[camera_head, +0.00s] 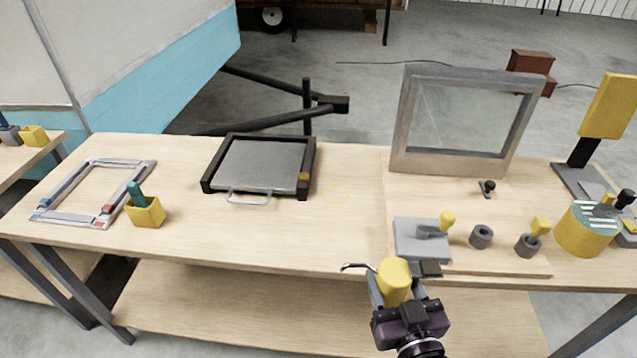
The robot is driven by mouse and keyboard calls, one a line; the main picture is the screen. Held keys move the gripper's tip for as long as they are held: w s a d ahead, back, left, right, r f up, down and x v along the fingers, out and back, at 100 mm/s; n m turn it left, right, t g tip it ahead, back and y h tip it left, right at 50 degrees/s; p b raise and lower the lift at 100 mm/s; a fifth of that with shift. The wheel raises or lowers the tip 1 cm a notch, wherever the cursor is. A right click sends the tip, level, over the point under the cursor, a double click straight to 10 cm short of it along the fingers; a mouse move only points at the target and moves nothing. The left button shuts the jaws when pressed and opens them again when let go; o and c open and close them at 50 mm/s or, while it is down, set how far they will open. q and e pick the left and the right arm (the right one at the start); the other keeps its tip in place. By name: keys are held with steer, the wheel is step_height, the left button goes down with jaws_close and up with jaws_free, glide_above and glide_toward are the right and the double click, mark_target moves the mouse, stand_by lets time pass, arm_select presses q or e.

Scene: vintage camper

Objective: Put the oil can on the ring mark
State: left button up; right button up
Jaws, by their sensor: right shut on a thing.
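The oil can (393,282) is yellow, with a thin dark spout that points left. My right gripper (400,287) is shut on it at the table's front edge, low in the head view. The fingers and the dark wrist hide part of the can. The can looks roughly upright; whether its base touches anything is hard to tell. The ring mark (336,203) is a faint yellow circle on the bare tabletop, farther back and to the left of the can. Nothing stands on it. My left gripper is not in view.
A dark tray-like frame with a grey panel (262,165) lies left of the ring mark. A framed window (463,120) stands at the back right. A grey block with a yellow knob (420,240) sits just behind the can. Bare wood (345,235) lies between can and ring.

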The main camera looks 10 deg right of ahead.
steer(key=w+a+r, duration=0.1)
steer(key=w+r, duration=0.4)
steer(key=w, duration=0.5)
steer(key=w+r+m+h, duration=0.1)
steer(key=w+r, duration=0.4)
steer(key=w, duration=0.6)
steer(key=shift+w+a+r+h, duration=0.3)
steer(key=shift+a+r, duration=0.05)
steer(key=shift+r, duration=0.05)
step_height(320, 180, down, 18)
steer(key=shift+f+p, duration=0.2)
steer(key=shift+p, duration=0.6)
steer(key=shift+f+p, duration=0.3)
steer(key=shift+f, duration=0.25)
